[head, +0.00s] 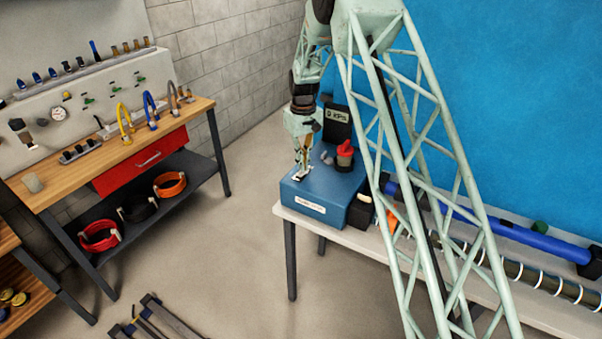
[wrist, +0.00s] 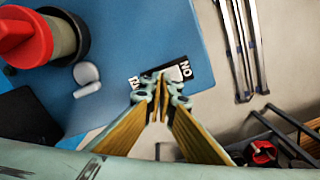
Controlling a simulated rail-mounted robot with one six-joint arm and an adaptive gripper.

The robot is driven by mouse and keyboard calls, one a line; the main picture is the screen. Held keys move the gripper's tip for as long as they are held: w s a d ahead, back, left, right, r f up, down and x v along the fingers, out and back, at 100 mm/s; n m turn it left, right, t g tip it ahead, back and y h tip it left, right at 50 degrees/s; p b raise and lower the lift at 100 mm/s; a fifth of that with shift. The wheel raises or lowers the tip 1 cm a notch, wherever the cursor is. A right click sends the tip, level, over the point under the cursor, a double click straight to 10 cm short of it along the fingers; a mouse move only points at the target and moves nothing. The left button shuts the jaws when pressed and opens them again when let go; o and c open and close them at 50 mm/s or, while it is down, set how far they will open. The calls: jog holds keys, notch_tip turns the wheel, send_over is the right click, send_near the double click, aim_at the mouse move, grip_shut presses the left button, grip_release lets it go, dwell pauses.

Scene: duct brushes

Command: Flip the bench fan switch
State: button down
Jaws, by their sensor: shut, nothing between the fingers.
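The bench fan switch (wrist: 173,73) is a pale part on a black plate with white lettering, on top of a blue box. It is partly hidden behind my fingertips, and I cannot tell which way it is set. The blue box (head: 325,184) stands on the bench's left end in the head view and fills the upper left of the wrist view (wrist: 140,40). My gripper (head: 302,172) points down over the box's front left part. In the wrist view my gripper (wrist: 160,98) is shut and empty, its tips at the plate's edge. I cannot tell whether they touch the switch.
A red-capped cylinder (head: 344,154) and a grey knob (head: 326,157) stand on the box, right of my gripper. A dark display reading 0 kPa (head: 338,114) rises behind. A long blue tube (head: 510,233) lies along the bench.

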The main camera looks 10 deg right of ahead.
jog(key=shift+r+p, duration=0.95)
jog(key=shift+r, duration=2.1)
jog(key=s+r+m+t+b, duration=0.1)
jog(key=s+r+b, duration=0.1)
jog(key=s+r, duration=0.55)
jog(key=s+r+b, duration=0.2)
jog(key=s+r, duration=0.3)
jog(key=r, duration=0.6)
jog(key=s+r+t+b, duration=0.1)
jog(key=s+r, duration=0.3)
jog(key=s, duration=0.4)
jog(key=s+r+b, duration=0.2)
jog(key=s+r, duration=0.3)
jog(key=s, duration=0.3)
jog(key=s+r+m+t+b, duration=0.1)
jog(key=s+r+m+b, duration=0.15)
jog(key=s, duration=1.55)
jog(key=s+f+t+b, duration=0.1)
jog(key=s+f+b, duration=0.2)
jog(key=s, duration=1.6)
jog(key=shift+f, duration=1.4)
